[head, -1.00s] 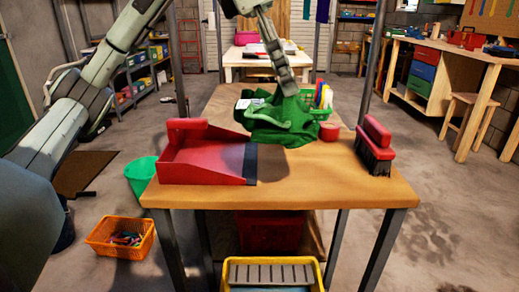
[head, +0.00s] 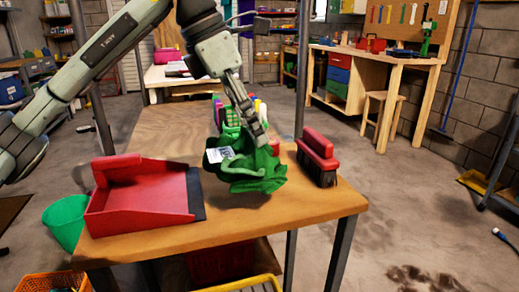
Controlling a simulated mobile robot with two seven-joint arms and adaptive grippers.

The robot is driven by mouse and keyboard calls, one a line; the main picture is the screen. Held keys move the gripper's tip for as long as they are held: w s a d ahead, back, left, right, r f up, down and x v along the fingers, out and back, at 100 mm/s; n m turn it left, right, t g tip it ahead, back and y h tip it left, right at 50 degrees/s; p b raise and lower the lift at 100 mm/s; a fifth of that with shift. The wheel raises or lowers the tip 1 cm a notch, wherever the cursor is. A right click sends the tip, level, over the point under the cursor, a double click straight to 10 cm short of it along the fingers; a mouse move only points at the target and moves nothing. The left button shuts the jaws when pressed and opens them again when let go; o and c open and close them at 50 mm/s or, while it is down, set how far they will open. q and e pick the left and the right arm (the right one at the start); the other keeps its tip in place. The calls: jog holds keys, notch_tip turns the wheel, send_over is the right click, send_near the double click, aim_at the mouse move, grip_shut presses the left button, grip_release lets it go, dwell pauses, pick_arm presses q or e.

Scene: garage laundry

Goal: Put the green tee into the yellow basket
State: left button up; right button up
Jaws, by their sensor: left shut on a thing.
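The green tee (head: 258,176) is a crumpled bundle with a white label, over the middle of the wooden table. My left gripper (head: 259,138) comes down from above and is shut on the tee's upper part. The tee seems to hang just above the tabletop, with a shadow under it. A yellow container (head: 262,283), which may be the yellow basket, shows only its rim at the bottom edge, low in front of the table. My right gripper is not in view.
On the table (head: 300,211), a red dustpan (head: 145,198) lies left of the tee and a red brush (head: 318,160) stands right. A green basket with bottles (head: 231,120) is behind the tee. A green bucket (head: 65,222) and an orange basket (head: 40,284) are on the left floor.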

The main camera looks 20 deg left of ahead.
aim_at(262, 150)
pick_arm(q)
jog(key=shift+w+d+f, duration=0.25)
jog(key=shift+d+f, duration=0.15)
jog(key=shift+d, duration=0.1)
jog(key=shift+w+d+f, duration=0.25)
jog(key=shift+d+f, duration=0.1)
jog(key=shift+d, duration=0.15)
jog(key=shift+f, duration=1.9)
jog(key=shift+f, duration=0.1)
jog(key=o, duration=1.7)
jog(key=shift+c, duration=0.2)
